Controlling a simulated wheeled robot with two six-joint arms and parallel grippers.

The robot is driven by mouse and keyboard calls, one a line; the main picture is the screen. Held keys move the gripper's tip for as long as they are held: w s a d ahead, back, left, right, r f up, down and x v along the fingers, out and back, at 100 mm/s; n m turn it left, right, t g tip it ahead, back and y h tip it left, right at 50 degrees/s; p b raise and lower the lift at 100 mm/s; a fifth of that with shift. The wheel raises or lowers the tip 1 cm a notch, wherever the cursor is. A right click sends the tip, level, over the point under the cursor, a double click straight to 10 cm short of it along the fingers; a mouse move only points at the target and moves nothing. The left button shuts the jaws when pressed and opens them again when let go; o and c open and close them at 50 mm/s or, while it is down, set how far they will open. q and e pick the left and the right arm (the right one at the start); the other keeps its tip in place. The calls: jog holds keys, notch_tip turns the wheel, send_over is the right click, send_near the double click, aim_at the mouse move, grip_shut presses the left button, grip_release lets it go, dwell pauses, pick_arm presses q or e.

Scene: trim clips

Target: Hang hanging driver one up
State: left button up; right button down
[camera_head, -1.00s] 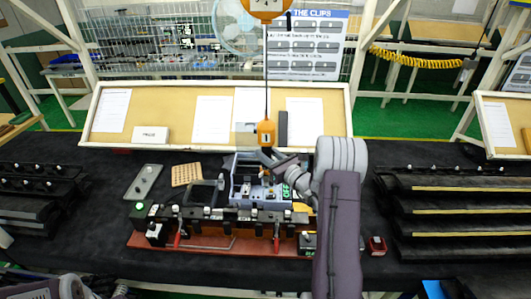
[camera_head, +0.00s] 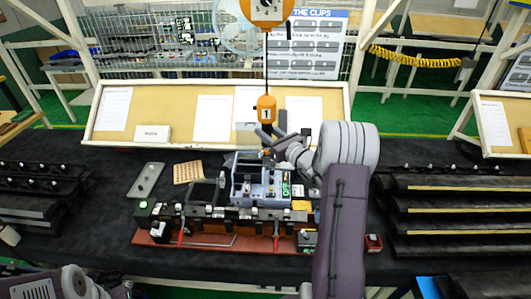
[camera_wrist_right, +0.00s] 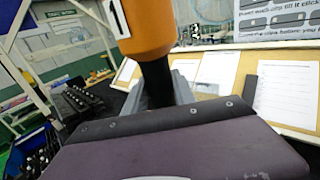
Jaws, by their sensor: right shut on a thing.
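The hanging driver one (camera_head: 266,110) is an orange tool with a white "1" label, hanging upright on a dark cable below a round orange balancer (camera_head: 267,12). My right gripper (camera_head: 267,133) is shut on the driver's dark lower part, above the blue-grey fixture. In the right wrist view the orange body (camera_wrist_right: 148,28) rises above its black lower part, which sits between the grey fingers (camera_wrist_right: 160,88). The driver's tip is hidden. My left arm shows only at the bottom left of the head view; its gripper is not visible.
A blue-grey fixture (camera_head: 247,187) stands on a long red-based jig (camera_head: 210,243) on the dark table. A tilted board with papers (camera_head: 180,118) stands behind. Black trim racks lie at left (camera_head: 40,190) and right (camera_head: 450,211). The air around the driver's cable is clear.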

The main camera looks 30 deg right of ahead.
aim_at(270, 131)
dwell(0.4)
jog(key=c, duration=0.9)
grip_release()
jog(key=shift+c, duration=0.2)
jog(key=o, duration=0.9)
jog(key=shift+o, duration=0.2)
jog(key=shift+s+d+r+b, duration=0.1)
jog(key=shift+s+d+r, duration=0.05)
jog(key=shift+s, duration=0.7)
jog(key=shift+s+d+r+b, duration=0.1)
jog(key=shift+s+r, duration=0.1)
jog(key=shift+s, duration=0.6)
jog(key=shift+s+d+r+b, duration=0.1)
jog(key=shift+s+d+r, duration=0.05)
jog(key=shift+s, duration=0.7)
jog(key=shift+s+d+r, duration=0.1)
jog(key=shift+s+r, duration=0.1)
jog(key=shift+s, duration=0.65)
jog(key=shift+s+d+r, duration=0.15)
jog(key=shift+s, duration=0.65)
jog(key=shift+s+d+r, duration=0.1)
jog(key=shift+s+r, duration=0.1)
jog(key=shift+s, duration=0.65)
